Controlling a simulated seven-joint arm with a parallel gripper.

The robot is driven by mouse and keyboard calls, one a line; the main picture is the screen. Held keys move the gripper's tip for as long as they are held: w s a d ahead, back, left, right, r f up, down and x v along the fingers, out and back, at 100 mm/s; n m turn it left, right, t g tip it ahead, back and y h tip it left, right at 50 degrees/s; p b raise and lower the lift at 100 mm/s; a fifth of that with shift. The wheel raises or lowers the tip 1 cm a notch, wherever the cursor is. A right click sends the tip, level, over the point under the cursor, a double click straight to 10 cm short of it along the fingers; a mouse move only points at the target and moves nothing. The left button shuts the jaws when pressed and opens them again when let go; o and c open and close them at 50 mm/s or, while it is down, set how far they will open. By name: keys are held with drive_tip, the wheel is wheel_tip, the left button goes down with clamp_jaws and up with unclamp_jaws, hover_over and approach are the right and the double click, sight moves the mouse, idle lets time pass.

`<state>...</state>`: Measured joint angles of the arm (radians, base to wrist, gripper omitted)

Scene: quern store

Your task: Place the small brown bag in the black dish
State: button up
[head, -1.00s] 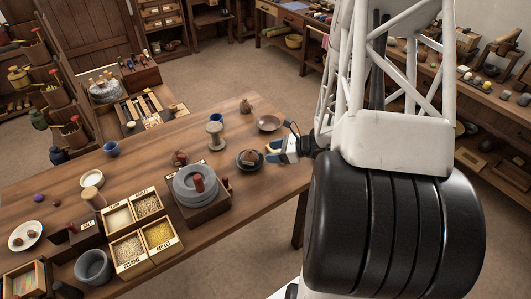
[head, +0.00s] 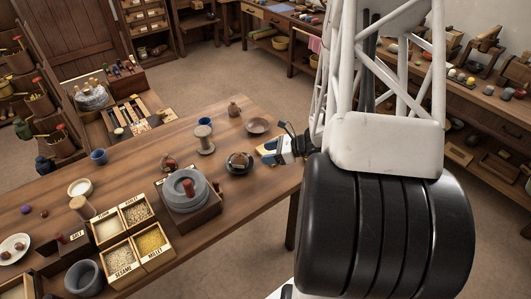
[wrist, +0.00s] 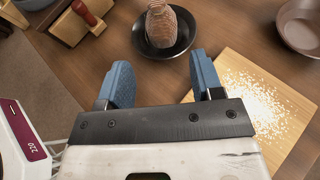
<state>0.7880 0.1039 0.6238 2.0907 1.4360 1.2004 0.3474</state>
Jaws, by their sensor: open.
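In the head view my gripper (head: 268,152) is to the right of the dish.
A wooden board with white grains (wrist: 225,65) lies right of the dish in the wrist view. A brown bowl (head: 258,126), a small brown jar (head: 235,109) and a spool-shaped stand (head: 204,139) are behind the dish. A stone quern (head: 185,190) stands to its left.

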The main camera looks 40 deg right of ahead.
drive_tip(key=s+a+r+n+g+h, duration=0.1)
drive_tip(key=s+a+r+n+g, duration=0.1)
drive_tip(key=a+r+n+g, duration=0.4)
drive_tip(key=s+a+r+n+g, duration=0.25)
drive_tip(key=a+r+n, duration=0.35)
drive_tip(key=a+r, duration=0.4)
drive_tip(key=s+a+r+n+t+h, duration=0.1)
drive_tip(key=s+a+r+n+h, duration=0.7)
drive_tip(key=s+r+n, duration=0.6)
drive_tip(key=shift+s+a+r+n+h, duration=0.2)
drive_tip(key=shift+s+a+n+h, duration=0.2)
drive_tip(key=shift+s+a, duration=0.65)
